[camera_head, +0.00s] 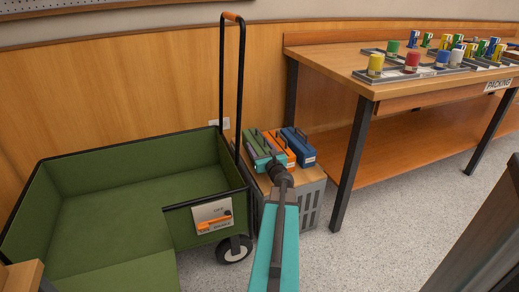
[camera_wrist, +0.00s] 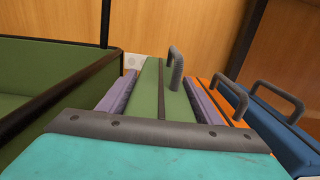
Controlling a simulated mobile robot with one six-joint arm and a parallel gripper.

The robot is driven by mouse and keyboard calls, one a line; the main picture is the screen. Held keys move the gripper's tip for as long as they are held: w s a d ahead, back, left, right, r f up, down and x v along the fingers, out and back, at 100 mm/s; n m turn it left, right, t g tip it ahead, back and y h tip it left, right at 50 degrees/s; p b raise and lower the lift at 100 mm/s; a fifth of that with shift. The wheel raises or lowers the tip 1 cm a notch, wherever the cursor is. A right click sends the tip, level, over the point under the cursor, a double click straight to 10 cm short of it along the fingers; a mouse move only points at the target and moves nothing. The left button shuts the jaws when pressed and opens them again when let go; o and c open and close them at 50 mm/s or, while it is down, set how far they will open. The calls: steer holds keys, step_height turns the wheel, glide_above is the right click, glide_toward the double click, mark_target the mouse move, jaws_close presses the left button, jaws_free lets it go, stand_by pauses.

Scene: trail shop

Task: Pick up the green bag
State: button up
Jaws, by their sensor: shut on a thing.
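The green bag (camera_head: 250,145) is the leftmost of three bags standing side by side on a low wooden-topped grey crate (camera_head: 312,195). It also shows in the wrist view (camera_wrist: 147,88), with a dark handle on top. My gripper (camera_head: 265,158) reaches it from the front. In the wrist view the purple finger pads press on both sides of the green bag, so my gripper is shut on it. The bag appears to be still on the crate; its underside is hidden. The orange bag (camera_head: 279,145) stands just right of it, close to my right finger. The blue bag (camera_head: 299,143) is farther right.
A green wagon (camera_head: 100,155) with a tall black handle stands close on the left. A wooden packing table (camera_head: 400,90) with cups and trays on it is on the right, one leg near the crate. A wooden wall is behind. Grey floor lies free in front of the table.

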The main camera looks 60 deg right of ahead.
steer(key=v, duration=0.2)
steer(key=p+v, duration=0.1)
steer(key=v, duration=0.2)
steer(key=r+v, duration=0.1)
steer(key=v, duration=0.2)
steer(key=shift+a+p, duration=0.35)
steer(key=shift+p, duration=0.05)
steer(key=shift+r+p, duration=0.1)
steer(key=shift+p, duration=0.4)
steer(key=p+v, duration=0.7)
steer(key=p, duration=0.5)
steer(key=shift+a+r+p, duration=0.2)
steer(key=shift+a+p, duration=0.05)
steer(key=shift+p, duration=0.05)
steer(key=shift+s, duration=0.1)
